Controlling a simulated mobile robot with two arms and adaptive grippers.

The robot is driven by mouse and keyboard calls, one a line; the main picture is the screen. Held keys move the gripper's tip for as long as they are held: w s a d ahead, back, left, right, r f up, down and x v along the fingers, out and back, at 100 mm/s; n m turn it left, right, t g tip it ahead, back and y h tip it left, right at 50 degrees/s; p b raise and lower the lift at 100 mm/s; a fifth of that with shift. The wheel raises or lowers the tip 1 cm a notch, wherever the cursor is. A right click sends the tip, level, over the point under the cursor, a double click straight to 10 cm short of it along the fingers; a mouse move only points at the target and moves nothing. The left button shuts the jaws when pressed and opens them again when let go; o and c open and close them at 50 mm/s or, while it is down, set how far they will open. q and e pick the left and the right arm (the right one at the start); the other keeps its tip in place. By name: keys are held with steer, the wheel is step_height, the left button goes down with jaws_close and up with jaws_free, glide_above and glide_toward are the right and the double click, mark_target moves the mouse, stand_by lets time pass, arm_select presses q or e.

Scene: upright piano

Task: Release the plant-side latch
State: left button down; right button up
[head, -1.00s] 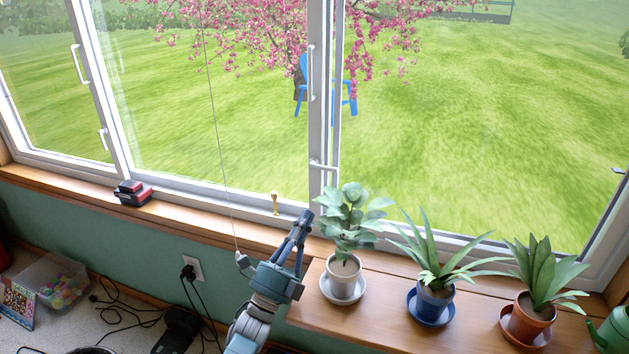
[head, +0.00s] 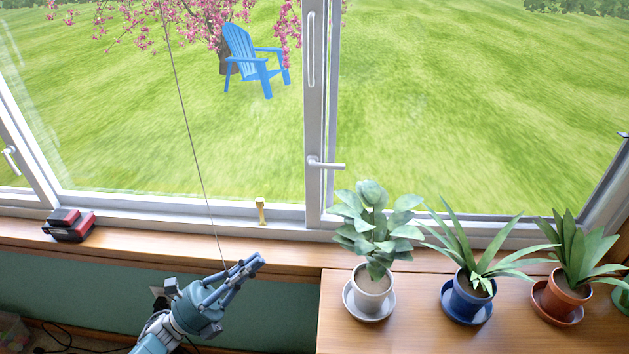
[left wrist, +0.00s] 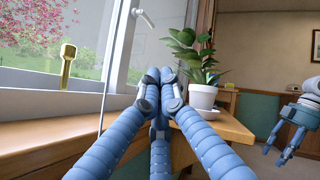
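A white lever handle (head: 325,163), likely the plant-side latch, sticks out to the right from the window's middle post, just up and left of the leafy plant (head: 374,235). In the left wrist view the lever (left wrist: 145,18) is at the top, beyond the fingers. My left gripper (head: 256,262) is below and left of it, in front of the sill, apart from it. Its fingers are together and nothing shows between them. My right gripper (left wrist: 276,154) shows only at the right of the left wrist view, with its fingers parted and empty.
A thin cord (head: 190,130) hangs down to beside my left gripper. A brass fitting (head: 261,211) stands at the window's bottom rail. A red and black object (head: 70,225) sits on the sill (head: 130,240). Two more potted plants (head: 470,283) (head: 567,285) stand to the right.

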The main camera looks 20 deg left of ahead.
arm_select(q)
steer(key=p+x, duration=0.2)
steer(key=x, duration=1.3)
glide_toward(345, 169)
steer(key=shift+f+x, duration=0.2)
steer(key=shift+x, duration=2.2)
steer(key=shift+w+d+p, duration=0.1)
steer(key=shift+d+p, duration=0.1)
steer(key=shift+p, duration=0.15)
arm_select(e)
steer(key=shift+x, duration=1.25)
steer(key=shift+d, duration=0.2)
arm_select(q)
steer(key=shift+w+d+r+n+t+b, duration=0.15)
steer(key=shift+n+t+b, duration=0.2)
steer(key=shift+b, duration=0.5)
steer(key=shift+w+r+n+t, duration=0.1)
steer(key=shift+r+n+t, duration=0.15)
steer(key=shift+r+t, duration=0.15)
arm_select(e)
steer(key=v, duration=0.3)
steer(key=shift+d+r, duration=0.1)
